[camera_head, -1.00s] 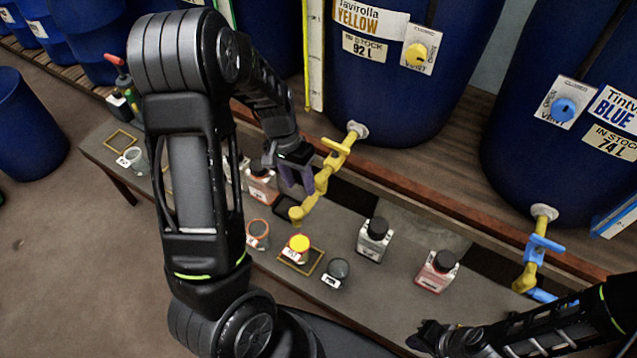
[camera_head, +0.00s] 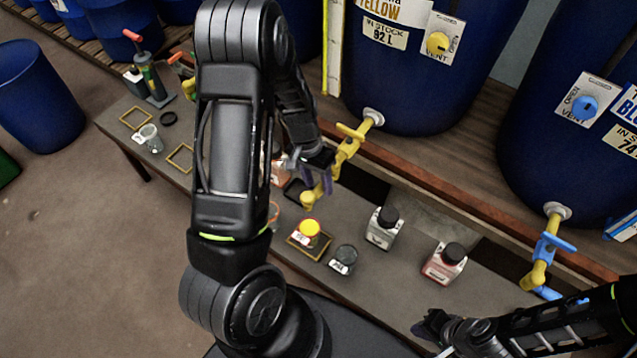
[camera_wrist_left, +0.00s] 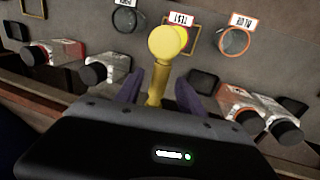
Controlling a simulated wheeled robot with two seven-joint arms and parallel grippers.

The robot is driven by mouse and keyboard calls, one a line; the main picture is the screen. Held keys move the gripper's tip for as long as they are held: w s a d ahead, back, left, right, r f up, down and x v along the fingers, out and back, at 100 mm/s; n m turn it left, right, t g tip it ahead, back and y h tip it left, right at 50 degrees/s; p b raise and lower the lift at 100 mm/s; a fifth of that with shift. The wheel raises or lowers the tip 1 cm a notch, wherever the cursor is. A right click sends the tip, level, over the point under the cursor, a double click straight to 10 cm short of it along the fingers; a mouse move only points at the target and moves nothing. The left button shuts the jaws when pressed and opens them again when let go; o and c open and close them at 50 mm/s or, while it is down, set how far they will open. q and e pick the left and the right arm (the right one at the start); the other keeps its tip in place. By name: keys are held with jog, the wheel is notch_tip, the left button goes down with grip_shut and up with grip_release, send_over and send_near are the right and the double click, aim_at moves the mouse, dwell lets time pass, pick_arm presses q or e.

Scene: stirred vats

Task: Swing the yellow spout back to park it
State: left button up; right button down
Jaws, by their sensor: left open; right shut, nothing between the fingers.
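The yellow spout (camera_head: 345,153) hangs from the tap of the yellow vat (camera_head: 410,100) and points out over the bench, toward the lower left. Its round end (camera_head: 307,200) is near a jar with yellow in it (camera_head: 309,229). My left gripper (camera_head: 316,182) is open at the spout, near its outer end. In the left wrist view the spout (camera_wrist_left: 157,75) stands between the two spread purple fingers (camera_wrist_left: 160,90); I cannot tell whether either touches it. My right gripper (camera_head: 432,326) is shut and empty over the bench's front edge, at the lower right.
The jar stands in a yellow frame (camera_head: 324,248), with a dark-topped jar (camera_head: 344,260) beside it. My left arm hides part of the bench.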

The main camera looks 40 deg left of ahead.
pick_arm(q)
jog(key=shift+d+f, duration=0.1)
jog(key=shift+f, duration=0.4)
jog(key=shift+c, duration=0.3)
grip_shut()
dwell(0.8)
